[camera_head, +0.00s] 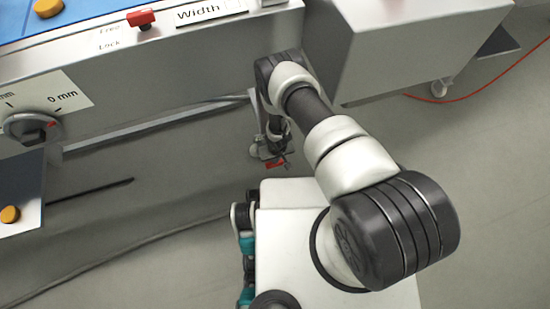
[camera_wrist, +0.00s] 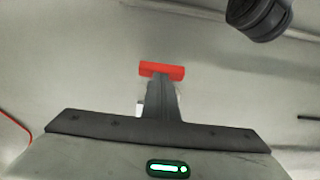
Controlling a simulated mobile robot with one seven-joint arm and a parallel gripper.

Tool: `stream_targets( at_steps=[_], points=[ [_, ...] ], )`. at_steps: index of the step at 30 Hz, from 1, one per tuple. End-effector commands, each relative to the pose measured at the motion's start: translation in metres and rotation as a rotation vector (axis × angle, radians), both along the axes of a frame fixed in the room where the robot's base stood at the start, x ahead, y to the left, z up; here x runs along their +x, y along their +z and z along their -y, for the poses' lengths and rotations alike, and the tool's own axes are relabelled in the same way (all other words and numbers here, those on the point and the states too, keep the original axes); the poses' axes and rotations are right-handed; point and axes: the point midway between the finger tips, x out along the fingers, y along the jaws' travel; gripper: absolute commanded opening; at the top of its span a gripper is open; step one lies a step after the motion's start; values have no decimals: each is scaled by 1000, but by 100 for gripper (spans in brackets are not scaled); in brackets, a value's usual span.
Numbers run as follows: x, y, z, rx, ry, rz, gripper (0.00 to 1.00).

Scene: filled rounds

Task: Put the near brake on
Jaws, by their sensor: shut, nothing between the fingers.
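The near brake is a small red pedal (camera_head: 275,163) low beside the caster at the machine's corner in the head view. In the wrist view the red pedal (camera_wrist: 162,69) shows as a flat bar just beyond the fingertips. My gripper (camera_wrist: 163,84) is shut and empty, its fingers pointing at the middle of the pedal. In the head view my gripper (camera_head: 280,150) reaches down right by the pedal. I cannot tell whether the fingertips touch it. The caster is mostly hidden behind the gripper and fingers.
Another caster (camera_head: 440,88) stands at the right near a red cable (camera_head: 490,75). The floor (camera_head: 480,160) at right is clear.

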Motion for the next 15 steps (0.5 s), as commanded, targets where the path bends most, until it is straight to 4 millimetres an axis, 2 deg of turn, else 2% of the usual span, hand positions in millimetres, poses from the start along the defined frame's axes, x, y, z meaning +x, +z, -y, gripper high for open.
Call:
stream_targets(
  at_steps=[15],
  points=[
    [-9, -11, 2, 0, 0, -1, 0]
  ],
)
